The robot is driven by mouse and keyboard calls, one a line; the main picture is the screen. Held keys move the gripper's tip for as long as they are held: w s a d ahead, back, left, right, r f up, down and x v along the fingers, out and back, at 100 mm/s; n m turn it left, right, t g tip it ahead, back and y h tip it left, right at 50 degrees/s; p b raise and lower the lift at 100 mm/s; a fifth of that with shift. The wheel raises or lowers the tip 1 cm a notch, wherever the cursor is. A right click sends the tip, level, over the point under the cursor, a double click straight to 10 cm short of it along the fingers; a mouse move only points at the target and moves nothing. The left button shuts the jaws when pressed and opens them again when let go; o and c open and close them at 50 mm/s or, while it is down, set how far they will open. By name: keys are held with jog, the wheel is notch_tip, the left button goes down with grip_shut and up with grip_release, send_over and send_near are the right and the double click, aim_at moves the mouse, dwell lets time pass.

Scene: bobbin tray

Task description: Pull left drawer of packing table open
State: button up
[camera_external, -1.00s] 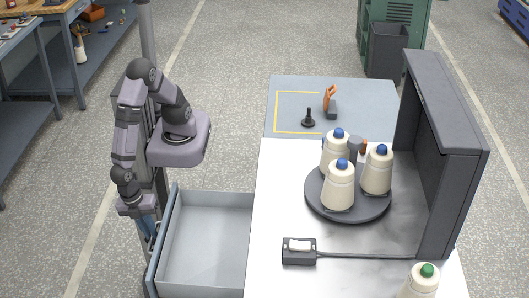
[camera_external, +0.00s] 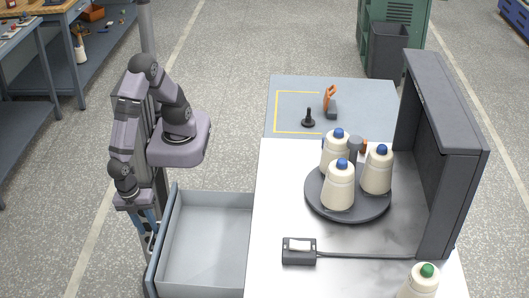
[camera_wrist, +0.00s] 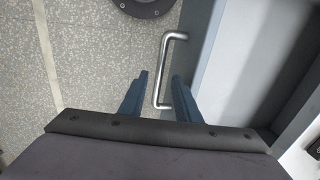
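The drawer (camera_external: 210,233) stands pulled out from the left side of the packing table (camera_external: 262,205), with its empty interior showing. Its silver bar handle (camera_wrist: 166,65) sits on the outer drawer front in the wrist view. My gripper (camera_external: 150,236) hangs just outside the drawer front. In the wrist view, my gripper's blue fingers (camera_wrist: 160,80) are apart, with part of the handle between them. A gap shows between the left finger and the bar. The handle cannot be made out in the outside view.
A round tray (camera_external: 315,201) with cream bobbins (camera_external: 339,188) and a small dark box (camera_external: 299,257) sit on the tabletop. A dark upright panel (camera_external: 445,105) stands at the right. Floor left of the drawer is clear.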

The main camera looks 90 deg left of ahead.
jog(key=shift+s+r, duration=0.25)
jog(key=shift+r, duration=1)
jog(key=shift+s+r, duration=0.25)
jog(key=shift+r, duration=1)
jog(key=w+a+r+n+p, duration=0.1)
jog(key=w+a+n, duration=0.2)
jog(key=w, duration=0.5)
jog(key=w+a+r+n+g+y+p, duration=0.1)
jog(key=w+a+r+n, duration=0.1)
jog(key=w+a, duration=0.35)
jog(key=w+a+r+n+p, duration=0.1)
jog(key=w+a+n, duration=0.15)
jog(key=w, duration=0.65)
jog(key=w+a+r+n+p, duration=0.1)
jog(key=w+a+n, duration=0.1)
jog(key=a, duration=0.6)
jog(key=w+a+r+n+p, duration=0.1)
jog(key=w+a+n, duration=0.1)
jog(key=a+n, duration=0.3)
jog(key=w+a+r+n+g+h+p, duration=0.1)
jog(key=a+n, duration=0.2)
jog(key=a, duration=0.8)
jog(key=shift+w+r, duration=0.4)
jog(key=shift+f, duration=0.1)
